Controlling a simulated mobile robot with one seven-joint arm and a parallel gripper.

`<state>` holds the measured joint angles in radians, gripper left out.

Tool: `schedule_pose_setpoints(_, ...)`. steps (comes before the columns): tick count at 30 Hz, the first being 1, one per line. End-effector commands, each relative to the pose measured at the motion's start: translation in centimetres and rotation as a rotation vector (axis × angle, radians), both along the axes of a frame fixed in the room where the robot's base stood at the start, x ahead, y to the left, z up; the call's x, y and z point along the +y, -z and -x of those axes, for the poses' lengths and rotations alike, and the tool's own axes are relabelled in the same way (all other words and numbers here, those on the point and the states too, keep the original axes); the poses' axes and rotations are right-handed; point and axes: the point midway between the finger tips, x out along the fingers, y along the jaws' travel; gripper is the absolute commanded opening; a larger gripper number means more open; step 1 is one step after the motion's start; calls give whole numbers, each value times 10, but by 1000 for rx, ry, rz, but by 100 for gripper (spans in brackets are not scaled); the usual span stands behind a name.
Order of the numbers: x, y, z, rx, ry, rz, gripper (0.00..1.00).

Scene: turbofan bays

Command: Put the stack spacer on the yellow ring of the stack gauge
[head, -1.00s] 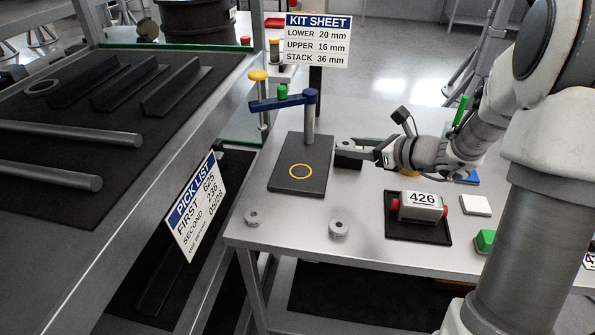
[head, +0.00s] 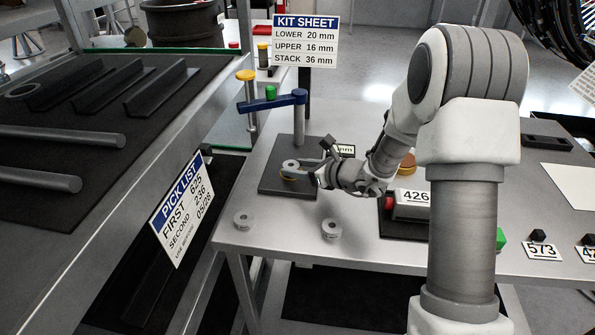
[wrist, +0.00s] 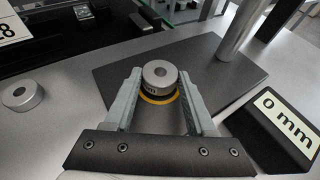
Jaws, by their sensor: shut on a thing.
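My gripper (head: 305,168) is shut on a grey stack spacer (head: 291,165), a short round piece with a hole in its top. In the wrist view the spacer (wrist: 160,75) stands upright between the two fingers. The yellow ring (wrist: 158,98) shows just below it, on the dark plate of the stack gauge (wrist: 110,75). I cannot tell if the spacer touches the plate. The gauge (head: 270,187) has an upright post with a blue arm (head: 272,102), swung to the left, clear of the ring, with a green knob and a yellow-topped pin.
Two more grey spacers, one left (head: 243,220) and one right (head: 331,229), stand near the table's front edge. A readout block ending in "0 mm" (wrist: 285,118) stands right of the plate. A block labelled 426 (head: 412,205) sits right of my gripper. The kit sheet (head: 305,40) reads stack 36 mm.

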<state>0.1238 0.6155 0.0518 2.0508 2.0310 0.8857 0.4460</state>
Motion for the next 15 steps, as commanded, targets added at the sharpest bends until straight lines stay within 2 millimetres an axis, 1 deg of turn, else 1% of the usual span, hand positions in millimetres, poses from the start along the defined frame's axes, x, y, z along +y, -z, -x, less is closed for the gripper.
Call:
schedule_pose_setpoints(1,0,5,0,-2,-1,-1,0)
schedule_pose_setpoints(8,0,4,0,-4,-1,0,0)
schedule_pose_setpoints(12,0,8,0,-3,-1,-1,0)
schedule_pose_setpoints(13,0,9,0,-2,-1,1,58)
schedule_pose_setpoints(15,0,7,0,-2,-1,1,70)
